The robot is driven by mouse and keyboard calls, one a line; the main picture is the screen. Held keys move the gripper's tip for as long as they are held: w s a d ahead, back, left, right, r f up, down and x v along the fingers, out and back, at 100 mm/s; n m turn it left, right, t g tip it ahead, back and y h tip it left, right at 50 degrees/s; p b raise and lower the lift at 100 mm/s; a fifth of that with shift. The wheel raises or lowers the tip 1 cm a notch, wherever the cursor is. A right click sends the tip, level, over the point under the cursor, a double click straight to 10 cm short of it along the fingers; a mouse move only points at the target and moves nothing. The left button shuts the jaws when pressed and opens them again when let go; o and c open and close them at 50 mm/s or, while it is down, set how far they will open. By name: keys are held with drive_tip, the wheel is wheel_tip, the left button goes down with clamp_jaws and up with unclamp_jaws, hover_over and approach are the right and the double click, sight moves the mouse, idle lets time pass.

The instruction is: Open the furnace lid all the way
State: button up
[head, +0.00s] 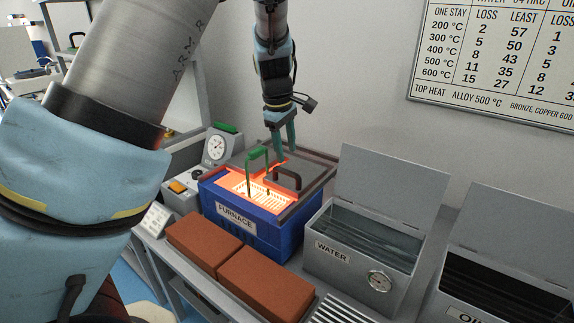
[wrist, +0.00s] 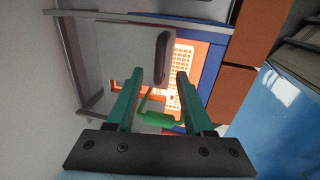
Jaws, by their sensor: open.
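The blue furnace (head: 236,220) stands on the bench with its glowing orange inside partly exposed. Its flat grey lid (head: 318,166) covers the back part of the opening and carries a dark bar handle (head: 287,177). My gripper (head: 282,156) points down over the lid, behind the handle in the head view, open and empty. In the wrist view the lid (wrist: 100,62) fills the left, and the lid handle (wrist: 162,58) lies just ahead of my open fingertips (wrist: 161,76). Whether a finger touches it I cannot tell. A green basket handle (head: 257,155) rises from the furnace.
A water tank (head: 365,240) with its cover raised stands right of the furnace, and an oil tank (head: 500,285) beyond it. Two red-brown bricks (head: 262,285) lie in front. A dial gauge (head: 216,148) stands left. The wall is close behind.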

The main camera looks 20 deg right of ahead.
sight(289, 171)
drive_tip(key=f, duration=0.4)
drive_tip(key=d+f, duration=0.1)
drive_tip(key=f, duration=0.1)
drive_tip(key=shift+w+f, duration=0.25)
drive_tip(key=shift+w, duration=0.05)
clamp_jaws()
idle(1.1)
